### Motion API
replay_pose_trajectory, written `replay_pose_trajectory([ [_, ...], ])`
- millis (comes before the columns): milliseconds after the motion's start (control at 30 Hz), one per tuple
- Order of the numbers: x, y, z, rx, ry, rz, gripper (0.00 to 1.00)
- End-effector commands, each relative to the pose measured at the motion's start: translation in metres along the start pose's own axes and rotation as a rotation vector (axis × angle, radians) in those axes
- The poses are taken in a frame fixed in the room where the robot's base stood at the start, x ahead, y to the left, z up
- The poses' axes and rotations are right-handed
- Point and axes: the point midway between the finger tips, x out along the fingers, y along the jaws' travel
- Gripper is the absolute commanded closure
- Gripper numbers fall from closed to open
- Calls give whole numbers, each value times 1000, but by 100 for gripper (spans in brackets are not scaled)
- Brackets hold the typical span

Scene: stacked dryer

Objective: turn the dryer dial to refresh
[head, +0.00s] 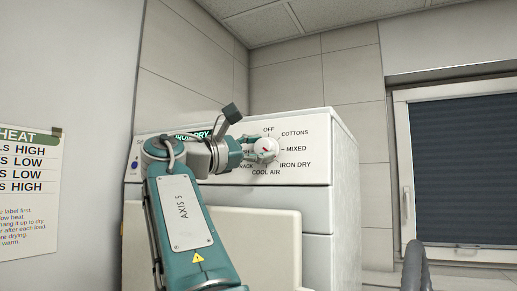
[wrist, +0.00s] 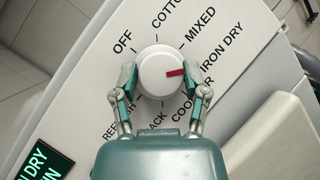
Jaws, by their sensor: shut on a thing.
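The dial (wrist: 152,76) is a round white knob with a red mark on its face. In the wrist view the mark points right, towards the IRON DRY label (wrist: 222,45). My gripper (wrist: 159,74) is shut on the dial, one finger on each side of its rim. The REFRESH label (wrist: 108,125) is at the lower left of the dial, partly hidden by a finger. In the head view the dial (head: 266,150) is on the front panel of the white dryer (head: 318,210), and my arm covers the panel to its left.
A green-lit display (wrist: 42,160) on the panel reads IRON DRY. A raised pale door (head: 285,235) is below the panel. A heat notice (head: 30,170) is on the left wall, and a window with a dark blind (head: 470,160) is at the right.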

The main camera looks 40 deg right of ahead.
Motion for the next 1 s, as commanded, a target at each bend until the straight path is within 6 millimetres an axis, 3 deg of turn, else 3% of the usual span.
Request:
replay_pose_trajectory([
  [233,0,1,0,1,0,4,89],
  [267,0,1,0,1,0,4,37],
  [333,0,1,0,1,1,4,7],
  [767,-1,0,0,-1,1,1,7],
  [1000,-35,1,-1,-1,5,5,7],
])
